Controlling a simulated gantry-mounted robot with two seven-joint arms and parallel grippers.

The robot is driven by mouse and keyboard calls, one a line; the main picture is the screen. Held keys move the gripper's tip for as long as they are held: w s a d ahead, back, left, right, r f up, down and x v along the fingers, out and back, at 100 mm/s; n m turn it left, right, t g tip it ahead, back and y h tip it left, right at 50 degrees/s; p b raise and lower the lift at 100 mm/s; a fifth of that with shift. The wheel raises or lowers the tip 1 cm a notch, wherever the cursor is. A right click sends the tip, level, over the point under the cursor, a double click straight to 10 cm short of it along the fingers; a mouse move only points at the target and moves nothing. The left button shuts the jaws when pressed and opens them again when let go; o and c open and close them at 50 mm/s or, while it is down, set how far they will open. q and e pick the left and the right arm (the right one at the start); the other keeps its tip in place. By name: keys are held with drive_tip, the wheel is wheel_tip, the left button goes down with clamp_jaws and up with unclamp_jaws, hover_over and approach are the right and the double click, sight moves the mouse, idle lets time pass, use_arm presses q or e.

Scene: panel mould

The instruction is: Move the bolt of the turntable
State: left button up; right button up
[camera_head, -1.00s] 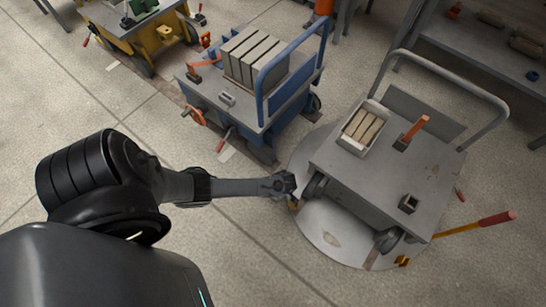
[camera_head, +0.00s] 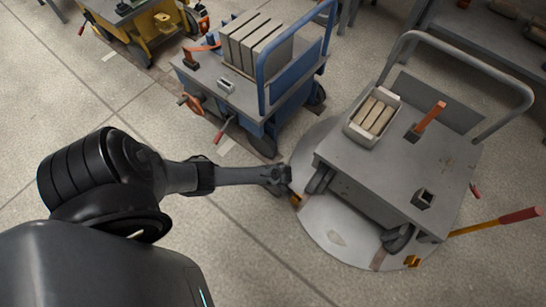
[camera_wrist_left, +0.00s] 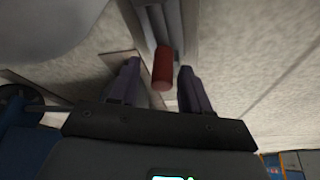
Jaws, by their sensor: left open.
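The round grey turntable (camera_head: 335,238) lies in the floor under a grey trolley. My left gripper (camera_head: 284,181) is at the turntable's left edge in the head view, its fingers too small and dark to read there. In the left wrist view my left gripper (camera_wrist_left: 157,88) is open, with one finger on each side of a red cylindrical handle (camera_wrist_left: 162,70). The handle, which looks like the bolt's grip, lies in line with a grey channel (camera_wrist_left: 168,22). I cannot tell whether the fingers touch it. The bolt is not clear in the head view. My right gripper is not in view.
The grey trolley (camera_head: 352,178) carries a box of tan bars (camera_head: 376,115) and an orange-handled piece (camera_head: 430,117). A blue trolley (camera_head: 240,98) stands behind my gripper. A yellow lever with a red grip (camera_head: 497,222) sticks out at right. Floor at left is clear.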

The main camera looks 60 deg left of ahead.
use_arm(q)
drive_tip(key=shift+s+d, duration=0.1)
drive_tip(key=shift+c, duration=1.3)
clamp_jaws()
